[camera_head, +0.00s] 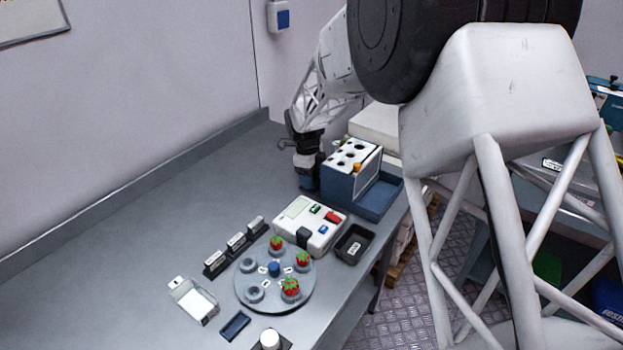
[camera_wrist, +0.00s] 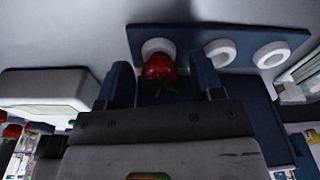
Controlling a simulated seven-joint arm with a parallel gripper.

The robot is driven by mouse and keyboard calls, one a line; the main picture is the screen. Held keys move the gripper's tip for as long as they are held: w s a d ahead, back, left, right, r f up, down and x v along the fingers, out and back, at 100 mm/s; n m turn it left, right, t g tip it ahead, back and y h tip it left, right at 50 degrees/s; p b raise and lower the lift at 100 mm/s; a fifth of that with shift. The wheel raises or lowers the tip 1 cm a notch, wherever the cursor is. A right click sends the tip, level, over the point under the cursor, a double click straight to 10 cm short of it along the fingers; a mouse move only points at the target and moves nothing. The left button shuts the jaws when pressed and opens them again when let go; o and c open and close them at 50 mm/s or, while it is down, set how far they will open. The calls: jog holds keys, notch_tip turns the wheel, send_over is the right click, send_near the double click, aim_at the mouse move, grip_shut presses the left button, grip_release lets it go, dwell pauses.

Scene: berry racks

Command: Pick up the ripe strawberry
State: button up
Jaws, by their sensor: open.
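In the wrist view a red strawberry (camera_wrist: 157,67) with green leaves lies between the two blue fingers of my gripper (camera_wrist: 164,75). The fingers are open, one on each side, with a visible gap on at least the right. The berry is in front of the leftmost white ring of a dark blue rack (camera_wrist: 188,35); I cannot tell whether it touches the ring. In the head view my gripper (camera_head: 306,180) points down behind the box with holes, and this berry is hidden there. Red strawberries (camera_head: 290,287) also sit on a round grey tray (camera_head: 262,292).
A blue-and-white box with holes (camera_head: 345,180) stands right beside my gripper. A white device with buttons (camera_head: 308,228) and a black bin (camera_head: 355,243) are nearer. Small black holders (camera_head: 236,243) and a white box (camera_head: 194,301) stand left. The table's left part is clear.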

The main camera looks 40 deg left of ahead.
jog(key=c, duration=0.6)
jog(key=shift+r, duration=0.1)
jog(key=shift+r, duration=4.9)
jog(key=w+d+r, duration=0.2)
jog(key=w+d, duration=0.1)
jog(key=w+d+r, duration=0.2)
jog(key=w+d, duration=0.1)
jog(key=w, duration=0.1)
jog(key=w+d+r, duration=0.2)
jog(key=w+d, duration=0.1)
jog(key=w, duration=0.1)
jog(key=shift+w+d+r, duration=0.1)
jog(key=shift+d+r, duration=0.2)
jog(key=shift+r, duration=0.1)
